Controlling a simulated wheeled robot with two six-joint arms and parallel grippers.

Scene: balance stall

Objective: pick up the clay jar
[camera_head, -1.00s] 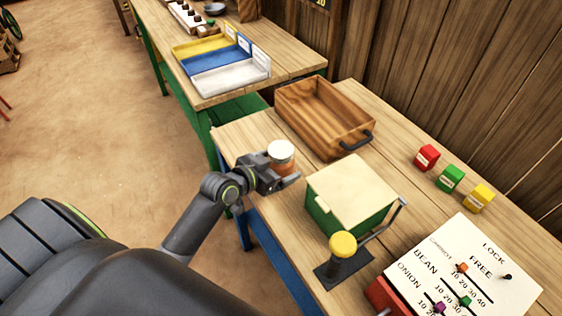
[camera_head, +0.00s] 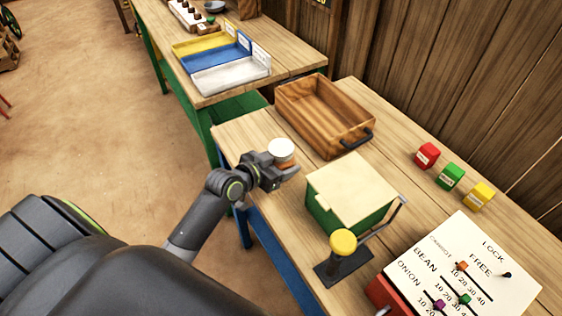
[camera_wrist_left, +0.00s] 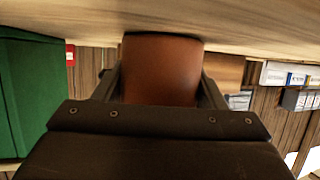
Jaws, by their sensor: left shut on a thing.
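The clay jar (camera_head: 282,151) has a white lid and a reddish-brown body. In the head view it is at the near left part of the wooden table, in front of the wooden crate. My left gripper (camera_head: 279,176) is shut on the jar's body, with a finger on each side. In the left wrist view the brown jar body (camera_wrist_left: 161,70) fills the space between the fingers. The gripper hides the lower part of the jar in the head view, so I cannot tell whether its base touches the table. My right gripper is not in view.
An empty wooden crate (camera_head: 298,117) stands behind the jar. A green box with a cream lid (camera_head: 352,187) is to the right, beside a yellow-knobbed lever (camera_head: 343,243). Red (camera_head: 427,155), green (camera_head: 450,177) and yellow (camera_head: 479,195) blocks stand near the back wall.

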